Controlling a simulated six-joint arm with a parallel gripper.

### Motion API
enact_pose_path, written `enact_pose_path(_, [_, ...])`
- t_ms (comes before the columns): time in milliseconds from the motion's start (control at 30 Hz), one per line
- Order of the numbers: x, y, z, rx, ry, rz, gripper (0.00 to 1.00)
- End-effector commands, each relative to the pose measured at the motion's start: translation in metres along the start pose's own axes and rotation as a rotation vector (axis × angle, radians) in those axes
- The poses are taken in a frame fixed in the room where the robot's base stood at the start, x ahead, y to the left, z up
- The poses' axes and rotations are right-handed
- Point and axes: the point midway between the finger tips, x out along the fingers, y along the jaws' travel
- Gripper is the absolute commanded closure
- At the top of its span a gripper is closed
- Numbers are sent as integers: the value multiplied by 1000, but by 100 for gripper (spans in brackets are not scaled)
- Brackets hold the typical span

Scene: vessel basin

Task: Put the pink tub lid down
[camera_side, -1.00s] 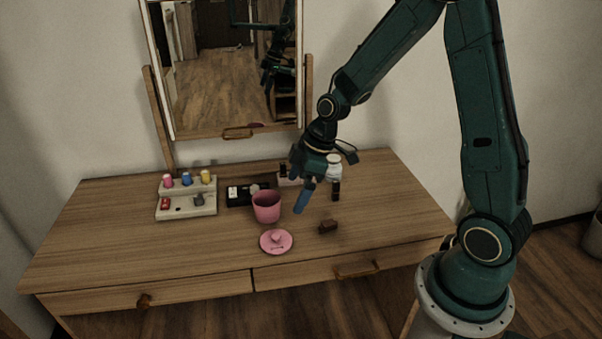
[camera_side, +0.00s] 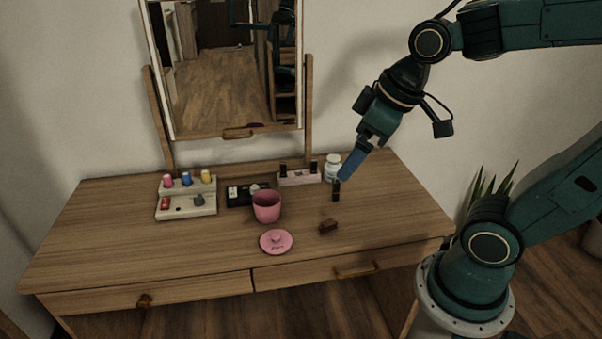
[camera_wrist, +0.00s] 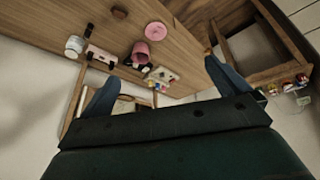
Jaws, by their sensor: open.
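The pink tub lid (camera_side: 276,241) lies flat on the dresser top near its front edge, knob up. It also shows in the wrist view (camera_wrist: 155,31). The pink tub (camera_side: 267,207) stands upright and open just behind the lid, apart from it. It shows in the wrist view too (camera_wrist: 140,52). My gripper (camera_side: 350,172) is raised at the right of the dresser, well away from the lid and tub. In the wrist view its two blue fingers (camera_wrist: 160,88) are spread wide with nothing between them.
A small dark bottle (camera_side: 336,190) and a white jar (camera_side: 332,168) stand near my gripper. A brown block (camera_side: 328,227) lies right of the lid. A pale rack (camera_side: 187,197) with coloured pieces is at the left. A mirror (camera_side: 225,70) stands behind. The dresser's front left is clear.

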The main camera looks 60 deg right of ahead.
Motion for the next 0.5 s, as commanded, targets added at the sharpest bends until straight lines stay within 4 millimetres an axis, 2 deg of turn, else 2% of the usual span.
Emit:
enact_pose_path(33, [-9, -3, 7, 24, 15, 7, 0])
enact_pose_path(200, [-28, -8, 28, 116, 41, 22, 0])
enact_pose_path(500, [-40, -12, 46, 191, 57, 29, 0])
